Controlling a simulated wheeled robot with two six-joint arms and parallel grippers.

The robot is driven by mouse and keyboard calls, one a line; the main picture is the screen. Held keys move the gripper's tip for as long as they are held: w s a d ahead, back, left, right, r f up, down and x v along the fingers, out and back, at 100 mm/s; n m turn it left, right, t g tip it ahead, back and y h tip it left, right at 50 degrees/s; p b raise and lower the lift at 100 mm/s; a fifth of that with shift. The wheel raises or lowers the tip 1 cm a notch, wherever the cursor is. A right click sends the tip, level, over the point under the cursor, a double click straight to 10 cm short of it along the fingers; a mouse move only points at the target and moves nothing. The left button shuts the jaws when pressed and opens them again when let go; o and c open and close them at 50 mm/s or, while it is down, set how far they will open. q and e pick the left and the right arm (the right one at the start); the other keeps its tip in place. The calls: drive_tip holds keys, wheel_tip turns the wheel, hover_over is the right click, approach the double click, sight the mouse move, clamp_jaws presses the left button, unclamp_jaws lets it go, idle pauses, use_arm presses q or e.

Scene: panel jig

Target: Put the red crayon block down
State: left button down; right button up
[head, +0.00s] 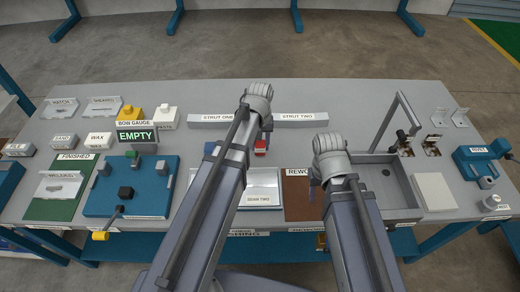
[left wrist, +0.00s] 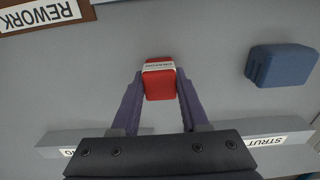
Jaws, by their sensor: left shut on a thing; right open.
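The red crayon block (left wrist: 159,82) is between the two fingertips of my left gripper (left wrist: 158,92) in the left wrist view, with a pale label band across it. The gripper is shut on it. In the head view a small part of the red block (head: 261,147) shows beside my left arm, near the middle of the table, and my left gripper (head: 262,125) is largely hidden by its own wrist. Whether the block touches the table cannot be told. My right gripper (head: 312,188) is open, over the table between the rework area and the grey tray.
A blue block (left wrist: 281,66) lies beside the red one. The strut one bar (head: 212,121) and strut two bar (head: 300,120) lie behind. The brown rework mat (head: 297,206), grey tray (head: 402,203) and blue jig plate (head: 105,198) stand nearer the front. Grey table between is bare.

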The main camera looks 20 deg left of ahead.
sight(260, 143)
use_arm(q)
drive_tip(key=shift+f, duration=0.15)
use_arm(e)
drive_tip(key=shift+f, duration=0.1)
drive_tip(key=shift+f, duration=0.1)
use_arm(q)
drive_tip(key=shift+f, duration=0.25)
use_arm(e)
drive_tip(key=shift+f, duration=0.15)
use_arm(q)
drive_tip(key=shift+c, duration=2.1)
unclamp_jaws()
drive_tip(key=shift+r, duration=0.1)
wheel_tip(260, 143, up, 12)
drive_tip(key=p, duration=1.2)
drive_tip(key=s+d+m+y, duration=0.1)
drive_tip(key=s+d+m, duration=0.6)
drive_tip(key=s+d, duration=0.3)
drive_tip(key=s, duration=0.4)
drive_tip(key=shift+s+d+r, duration=0.15)
drive_tip(key=shift+d+r, duration=0.1)
use_arm(e)
wheel_tip(260, 143, up, 12)
drive_tip(key=shift+r, duration=0.25)
